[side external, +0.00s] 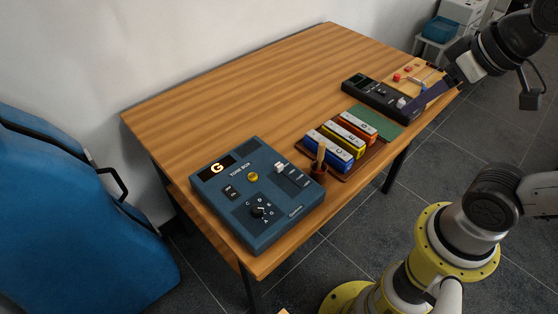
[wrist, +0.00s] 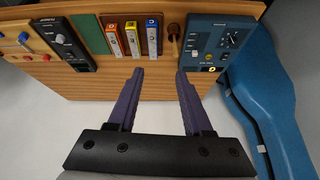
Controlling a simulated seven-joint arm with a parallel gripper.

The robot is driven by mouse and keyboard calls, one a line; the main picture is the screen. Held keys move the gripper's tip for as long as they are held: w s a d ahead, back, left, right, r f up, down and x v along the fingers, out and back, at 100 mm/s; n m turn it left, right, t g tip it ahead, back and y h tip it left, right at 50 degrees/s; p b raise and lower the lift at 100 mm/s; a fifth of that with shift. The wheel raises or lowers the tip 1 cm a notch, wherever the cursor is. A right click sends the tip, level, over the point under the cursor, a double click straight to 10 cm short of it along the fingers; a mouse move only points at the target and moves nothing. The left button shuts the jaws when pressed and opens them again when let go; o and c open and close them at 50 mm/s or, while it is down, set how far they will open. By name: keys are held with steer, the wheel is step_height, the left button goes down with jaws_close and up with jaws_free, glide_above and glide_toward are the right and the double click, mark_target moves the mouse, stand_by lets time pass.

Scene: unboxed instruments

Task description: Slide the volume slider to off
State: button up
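The blue tone box (side external: 240,215) lies at the table's near left end; it is at the upper right in the wrist view (wrist: 228,20). It has a slider with a pale knob (side external: 280,168), a yellow button (side external: 253,177) and a black dial (side external: 258,211). A black device (side external: 372,97) farther right also carries a pale knob (side external: 401,102), which shows in the wrist view (wrist: 60,39). I cannot read which control is marked volume.
Blue, yellow and orange lettered blocks (side external: 355,131) stand beside a green panel (side external: 376,122). A wooden cup with a stick (side external: 319,168) stands between them and the tone box. A wooden board (side external: 418,75) with coloured knobs lies beyond the black device. The table's back half (side external: 250,85) is clear.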

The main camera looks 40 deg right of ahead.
steer(key=w+a+r+g, duration=0.1)
steer(key=w+a+r, duration=0.15)
steer(key=w, duration=0.45)
steer(key=n+g, duration=0.1)
steer(key=g, duration=0.4)
glide_above(279, 164)
step_height(279, 164, down, 14)
steer(key=r, duration=0.1)
step_height(279, 164, down, 13)
steer(key=shift+f, duration=0.2)
jaws_close()
steer(key=shift+r, duration=0.1)
